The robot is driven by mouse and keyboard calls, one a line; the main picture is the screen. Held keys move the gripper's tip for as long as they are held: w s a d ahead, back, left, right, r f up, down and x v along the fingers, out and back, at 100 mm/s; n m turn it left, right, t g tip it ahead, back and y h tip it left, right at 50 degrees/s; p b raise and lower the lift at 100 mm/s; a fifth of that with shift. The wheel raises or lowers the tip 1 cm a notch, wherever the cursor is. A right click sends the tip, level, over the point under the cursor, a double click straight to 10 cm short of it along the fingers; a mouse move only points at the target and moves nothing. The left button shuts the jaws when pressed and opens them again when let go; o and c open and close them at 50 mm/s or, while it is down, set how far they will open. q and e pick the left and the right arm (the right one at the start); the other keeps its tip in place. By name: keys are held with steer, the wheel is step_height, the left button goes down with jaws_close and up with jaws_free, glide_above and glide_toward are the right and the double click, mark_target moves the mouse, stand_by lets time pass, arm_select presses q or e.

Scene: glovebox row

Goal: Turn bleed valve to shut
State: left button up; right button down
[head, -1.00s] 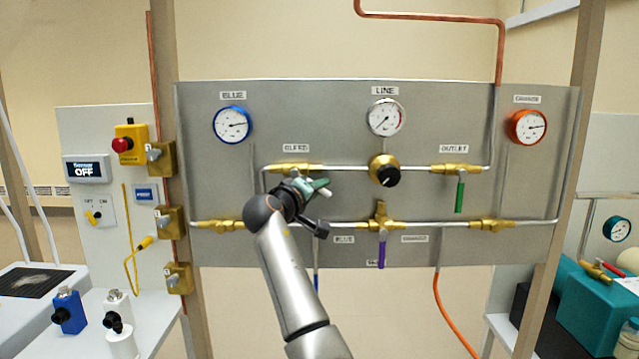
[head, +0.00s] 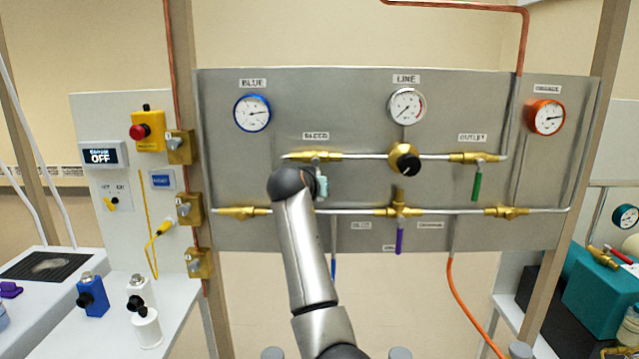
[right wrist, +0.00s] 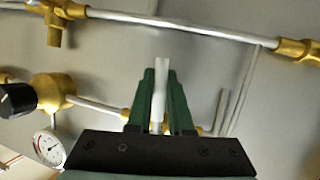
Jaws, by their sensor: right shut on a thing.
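The bleed valve (head: 298,157) is a brass body on the upper pipe under the BLEED label in the head view. In the right wrist view, seen upside down, its pale lever (right wrist: 159,92) stands between the green fingers of my right gripper (right wrist: 160,75). The gripper is shut on that lever. In the head view, my right gripper (head: 321,186) is just below the valve, mostly hidden behind my wrist. The lever is hidden there, so I cannot tell its exact angle from that view. My left gripper is not in view.
The black-knobbed regulator (head: 405,159) and the LINE gauge (head: 407,106) are right of the valve. The outlet valve's green lever (head: 476,186) hangs further right. A purple lever (head: 399,240) is below. The lower pipe (head: 340,211) runs close under my gripper.

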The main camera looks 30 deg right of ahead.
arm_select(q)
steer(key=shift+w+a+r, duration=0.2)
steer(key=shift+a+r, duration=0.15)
arm_select(e)
steer(key=shift+w+a+m+y, duration=0.2)
steer(key=shift+a+m+y, duration=0.1)
steer(key=shift+m+y, duration=0.15)
steer(key=c, duration=0.8)
jaws_free()
steer(key=shift+c, duration=0.2)
steer(key=shift+a, duration=0.15)
arm_select(q)
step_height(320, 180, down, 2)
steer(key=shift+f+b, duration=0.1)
steer(key=shift+b, duration=0.8)
arm_select(e)
steer(key=v, duration=1.2)
steer(key=shift+s, duration=0.25)
steer(key=shift+a+f, duration=0.1)
